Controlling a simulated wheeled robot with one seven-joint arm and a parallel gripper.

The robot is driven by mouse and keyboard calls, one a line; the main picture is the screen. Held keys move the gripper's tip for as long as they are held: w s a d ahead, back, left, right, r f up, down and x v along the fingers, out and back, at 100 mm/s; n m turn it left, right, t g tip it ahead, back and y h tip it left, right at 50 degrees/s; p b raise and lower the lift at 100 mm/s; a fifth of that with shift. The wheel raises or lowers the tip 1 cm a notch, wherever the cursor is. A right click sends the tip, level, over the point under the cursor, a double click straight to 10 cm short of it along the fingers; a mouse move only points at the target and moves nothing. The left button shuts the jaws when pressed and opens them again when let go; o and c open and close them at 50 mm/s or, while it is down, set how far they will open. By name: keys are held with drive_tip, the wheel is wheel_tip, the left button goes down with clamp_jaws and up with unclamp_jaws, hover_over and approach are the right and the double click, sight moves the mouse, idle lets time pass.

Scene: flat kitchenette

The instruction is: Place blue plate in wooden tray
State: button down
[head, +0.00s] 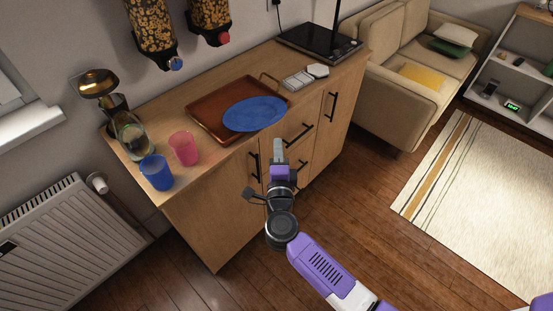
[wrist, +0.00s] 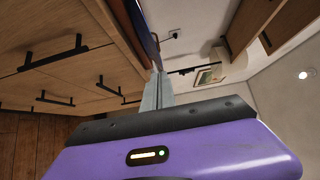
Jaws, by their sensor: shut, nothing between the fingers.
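The blue plate (head: 254,113) lies in the head view on the right part of the wooden tray (head: 207,107), on top of the wooden cabinet. It covers much of the tray, and its near edge reaches to or over the tray's front rim. My gripper (head: 277,146) is shut and empty, in front of the cabinet's front edge, just below the plate in the picture. In the wrist view my gripper (wrist: 157,80) points up along the drawer fronts, with its fingers together. A dark blue edge (wrist: 140,30), probably the plate, shows just beyond the fingertips; contact cannot be told.
A blue cup (head: 157,173), a pink cup (head: 184,148) and a glass jar (head: 130,135) stand left on the cabinet (head: 215,200). A black-topped appliance (head: 318,42) is at the far right end. Cereal dispensers (head: 152,30) hang above. Drawer handles (head: 299,136) stick out near my gripper.

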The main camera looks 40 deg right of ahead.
sight(247, 126)
drive_tip(key=w+d, duration=0.1)
drive_tip(key=w, duration=0.5)
drive_tip(key=shift+d, duration=0.4)
drive_tip(key=w+b, duration=0.1)
drive_tip(key=w, duration=0.8)
drive_tip(key=shift+w+a+b, duration=0.15)
drive_tip(key=shift+w+b, duration=0.2)
